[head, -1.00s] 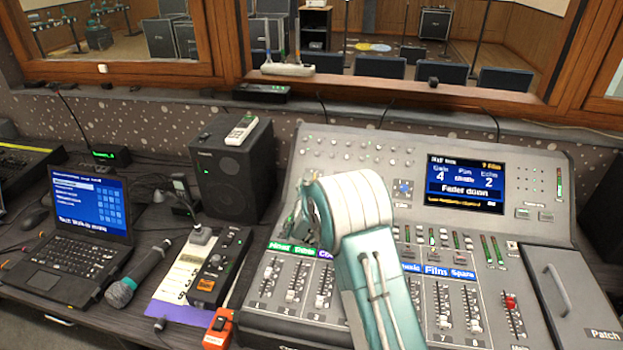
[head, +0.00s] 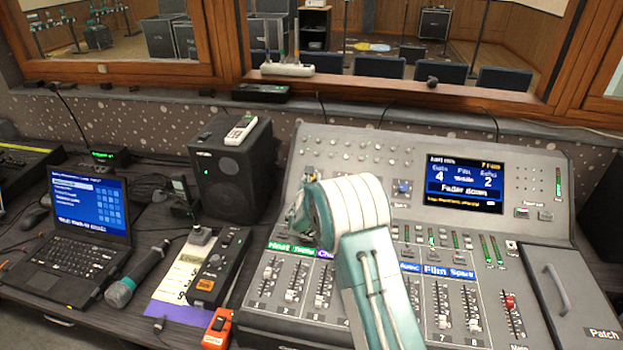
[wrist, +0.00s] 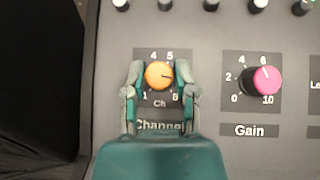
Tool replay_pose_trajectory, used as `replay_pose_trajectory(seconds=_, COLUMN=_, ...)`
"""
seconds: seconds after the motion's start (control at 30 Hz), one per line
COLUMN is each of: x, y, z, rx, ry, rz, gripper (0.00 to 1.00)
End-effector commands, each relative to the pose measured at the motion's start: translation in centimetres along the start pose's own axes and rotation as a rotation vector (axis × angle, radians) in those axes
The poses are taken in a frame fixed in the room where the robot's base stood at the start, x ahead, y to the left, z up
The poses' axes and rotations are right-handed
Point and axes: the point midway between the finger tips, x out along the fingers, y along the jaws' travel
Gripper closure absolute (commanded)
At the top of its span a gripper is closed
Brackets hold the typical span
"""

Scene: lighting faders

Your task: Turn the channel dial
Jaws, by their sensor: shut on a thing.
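The channel dial (wrist: 159,75) is an orange round knob on the grey mixing desk, above a "Channel" label. Its dark pointer line points to the right in the wrist view. My gripper (wrist: 161,70) is shut on the dial, with one teal and grey finger on its left and one on its right. In the head view my gripper (head: 300,215) is at the upper left of the desk, partly behind my arm, and the dial is hidden there.
A pink gain dial (wrist: 267,80) sits just right of my gripper. Small knobs line the row above. In the head view the desk screen (head: 464,184) reads "Fader down". A black speaker (head: 232,168) stands left of the desk (head: 548,235).

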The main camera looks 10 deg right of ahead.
Motion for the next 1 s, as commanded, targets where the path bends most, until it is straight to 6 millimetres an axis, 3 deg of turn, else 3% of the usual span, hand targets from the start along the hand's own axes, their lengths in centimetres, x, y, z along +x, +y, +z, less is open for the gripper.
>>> replay_pose_trajectory(seconds=0.27, x=0.01, y=0.34, z=0.04, rx=0.064, ry=-0.008, rz=-0.067, gripper=1.0)
replay_pose_trajectory(seconds=1.0, x=0.09, y=0.58, z=0.07, rx=0.41, ry=-0.037, rz=-0.46, gripper=1.0)
